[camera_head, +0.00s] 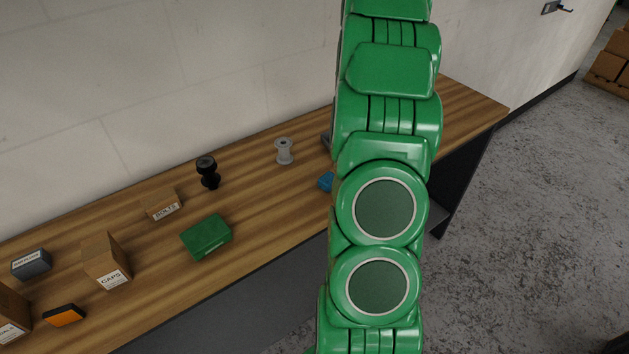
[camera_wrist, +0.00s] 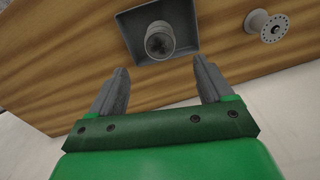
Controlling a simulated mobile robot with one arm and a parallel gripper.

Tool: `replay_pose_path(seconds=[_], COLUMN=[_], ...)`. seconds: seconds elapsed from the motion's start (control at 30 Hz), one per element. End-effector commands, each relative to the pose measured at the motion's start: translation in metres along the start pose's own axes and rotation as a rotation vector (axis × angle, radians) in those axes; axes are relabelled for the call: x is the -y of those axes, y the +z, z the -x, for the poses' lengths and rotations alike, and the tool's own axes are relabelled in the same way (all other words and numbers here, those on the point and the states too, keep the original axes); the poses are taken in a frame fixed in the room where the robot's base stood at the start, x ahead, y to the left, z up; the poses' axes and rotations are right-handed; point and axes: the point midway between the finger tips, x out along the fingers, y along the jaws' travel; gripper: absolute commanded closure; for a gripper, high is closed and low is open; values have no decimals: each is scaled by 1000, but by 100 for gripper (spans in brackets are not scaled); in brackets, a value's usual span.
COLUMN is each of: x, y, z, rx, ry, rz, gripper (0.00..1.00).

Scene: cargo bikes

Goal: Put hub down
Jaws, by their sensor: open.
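A grey round hub (camera_wrist: 159,42) with a dark cross-marked end stands in a shallow dark grey tray (camera_wrist: 184,16) in the wrist view. My gripper (camera_wrist: 161,68) is open, its two grey fingers apart near the tray's edge. The hub lies just beyond the gap between the fingertips, with nothing clamped. A second, light grey flanged hub (camera_wrist: 268,26) stands on the wooden bench (camera_wrist: 75,55), right of the tray; it also shows in the head view (camera_head: 284,151). In the head view my green arm hides the gripper and the hub in the tray.
Along the bench (camera_head: 262,211) are a black knobbed object (camera_head: 208,172), a green case (camera_head: 207,237), a bolts box (camera_head: 161,204), a caps box (camera_head: 105,261), an orange-black block (camera_head: 64,315) and a blue item (camera_head: 326,181) beside my arm. A wall runs behind.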

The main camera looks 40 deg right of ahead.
Motion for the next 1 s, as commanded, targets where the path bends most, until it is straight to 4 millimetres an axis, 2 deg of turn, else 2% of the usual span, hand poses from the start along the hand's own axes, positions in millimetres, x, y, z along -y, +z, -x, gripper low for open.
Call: replay_pose_path(seconds=[0.17,0.37,0.7,1.0], x=[20,78,175,243], y=[5,26,86,154], z=[8,24,43,51], rx=[-1,10,40,63], ry=[-2,-10,-20,-19], rz=[12,42,93,131], gripper=[20,20,20,20])
